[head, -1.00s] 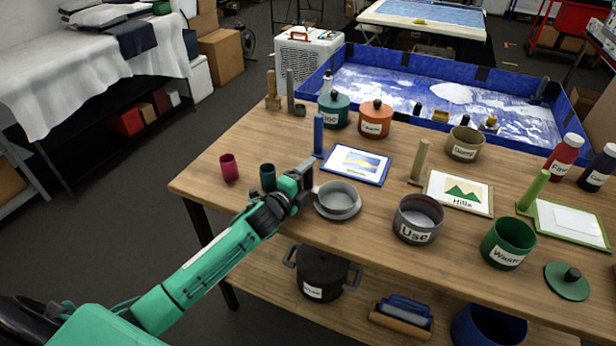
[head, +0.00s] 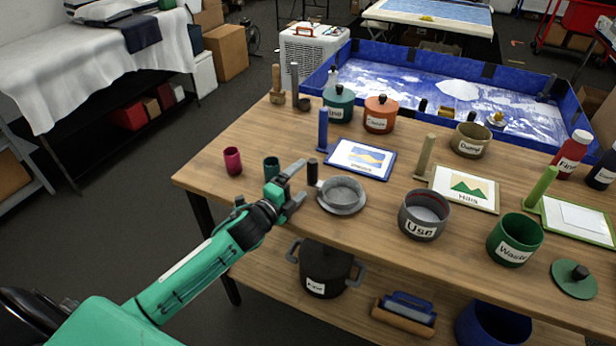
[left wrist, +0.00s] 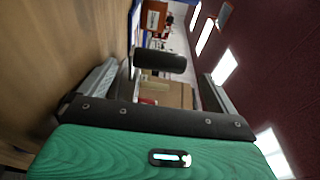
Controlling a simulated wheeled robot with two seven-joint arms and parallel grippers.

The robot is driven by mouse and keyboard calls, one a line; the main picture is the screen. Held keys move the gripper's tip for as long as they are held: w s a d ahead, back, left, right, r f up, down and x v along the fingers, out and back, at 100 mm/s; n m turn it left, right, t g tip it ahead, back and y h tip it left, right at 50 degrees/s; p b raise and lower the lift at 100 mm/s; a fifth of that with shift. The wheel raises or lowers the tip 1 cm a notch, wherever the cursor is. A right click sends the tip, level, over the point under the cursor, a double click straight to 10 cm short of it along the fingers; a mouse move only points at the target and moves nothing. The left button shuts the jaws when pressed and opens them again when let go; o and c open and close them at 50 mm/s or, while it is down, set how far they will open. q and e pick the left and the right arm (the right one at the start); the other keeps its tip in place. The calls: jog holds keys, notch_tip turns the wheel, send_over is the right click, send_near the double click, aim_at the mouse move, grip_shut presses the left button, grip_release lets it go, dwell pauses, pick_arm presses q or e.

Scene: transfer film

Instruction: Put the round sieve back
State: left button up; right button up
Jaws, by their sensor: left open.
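The round sieve (head: 343,191) is a grey ring with a mesh, and its upright black handle (head: 312,173) is on its left side. It sits on a round grey dish (head: 341,210) near the table's front edge. My left gripper (head: 300,185) is open and empty just left of the handle, with its fingers spread and a small gap to the handle. In the left wrist view the black handle (left wrist: 160,61) shows ahead, between the two fingers (left wrist: 158,85). My right gripper is out of view.
The "Use" pot (head: 424,214) is right of the sieve. A blue-framed picture board (head: 361,159) lies behind it. The wooden table (head: 225,190) is bare at its left front.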

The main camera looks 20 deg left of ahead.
pick_arm(q)
jog(key=v, duration=0.4)
jog(key=shift+f+b, duration=0.1)
jog(key=shift+b, duration=0.2)
jog(key=shift+v, duration=0.8)
jog(key=shift+s, duration=0.1)
